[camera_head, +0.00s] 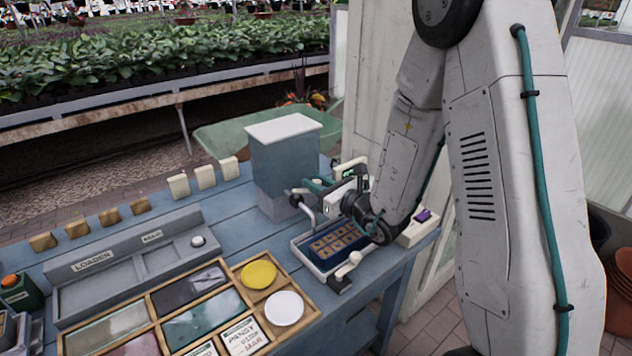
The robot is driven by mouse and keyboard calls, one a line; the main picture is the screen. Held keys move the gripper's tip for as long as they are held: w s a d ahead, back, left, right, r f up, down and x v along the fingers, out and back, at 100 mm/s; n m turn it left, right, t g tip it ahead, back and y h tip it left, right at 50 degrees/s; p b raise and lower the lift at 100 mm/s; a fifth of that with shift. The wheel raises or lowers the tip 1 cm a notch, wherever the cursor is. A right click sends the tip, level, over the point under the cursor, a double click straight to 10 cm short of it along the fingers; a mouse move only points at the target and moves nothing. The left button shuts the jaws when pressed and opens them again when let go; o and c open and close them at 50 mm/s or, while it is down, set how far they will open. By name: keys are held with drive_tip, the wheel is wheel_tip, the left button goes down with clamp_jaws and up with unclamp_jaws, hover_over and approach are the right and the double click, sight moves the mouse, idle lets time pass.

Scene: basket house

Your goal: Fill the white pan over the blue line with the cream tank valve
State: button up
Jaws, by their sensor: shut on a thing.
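The white pan (301,245) sits on the blue bench, right of centre, with a dark tray of tan cells (336,241) in it. Its blue line and any water level are too small to make out. A blue-grey tank (283,165) with a white lid stands behind the pan. A curved grey spout (308,214) comes from the tank's right side and hangs over the pan's back edge. My gripper (312,187) reaches left to the tank's spout and is shut on the cream tank valve there. The valve itself is mostly hidden by the gripper.
A cream-handled item (349,264) lies at the pan's front right. A wooden divided tray (240,312) with yellow and white discs is in front. A grey loader rack (130,262) and several small blocks line the left. A cream box (418,228) sits right.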

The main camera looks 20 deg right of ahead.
drive_tip(key=shift+s+h, duration=0.1)
drive_tip(key=shift+h, duration=0.3)
drive_tip(key=o, duration=0.9)
drive_tip(key=shift+m, duration=0.3)
